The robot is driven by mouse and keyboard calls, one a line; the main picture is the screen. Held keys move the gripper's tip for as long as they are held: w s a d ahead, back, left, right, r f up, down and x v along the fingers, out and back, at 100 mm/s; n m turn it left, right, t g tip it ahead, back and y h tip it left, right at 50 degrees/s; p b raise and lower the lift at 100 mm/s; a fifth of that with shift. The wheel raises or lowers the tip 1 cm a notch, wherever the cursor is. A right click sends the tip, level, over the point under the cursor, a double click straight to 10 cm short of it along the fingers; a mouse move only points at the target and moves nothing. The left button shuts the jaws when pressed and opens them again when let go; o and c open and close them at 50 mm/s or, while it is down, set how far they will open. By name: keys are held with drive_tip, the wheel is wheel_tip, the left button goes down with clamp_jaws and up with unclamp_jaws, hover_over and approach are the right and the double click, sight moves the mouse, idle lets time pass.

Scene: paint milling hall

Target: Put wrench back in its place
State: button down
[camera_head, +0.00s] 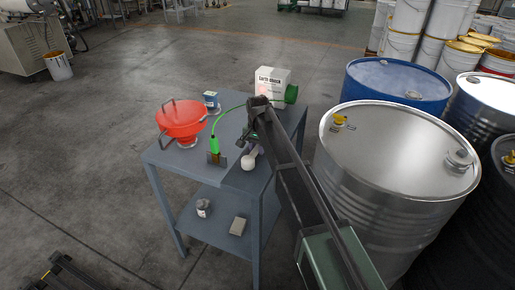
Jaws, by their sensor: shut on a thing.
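My gripper (245,140) is over the right part of the blue-grey table (163,158), at the end of my dark arm reaching in from the lower right. It is shut on a small dark thing, apparently the wrench, whose shape is too small and too covered by the arm to make out. A white rounded object (249,162) shows just below the gripper; I cannot tell whether they touch. No empty place for the wrench can be made out.
A silver drum (390,150) and a blue drum (395,85) stand close on the right.

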drive_tip(key=shift+r+p, duration=0.85)
drive_tip(key=shift+f, duration=0.2)
drive_tip(key=shift+f+b, duration=0.5)
drive_tip(key=shift+b, duration=0.2)
drive_tip(key=shift+f, duration=0.2)
drive_tip(key=c, duration=0.8)
unclamp_jaws()
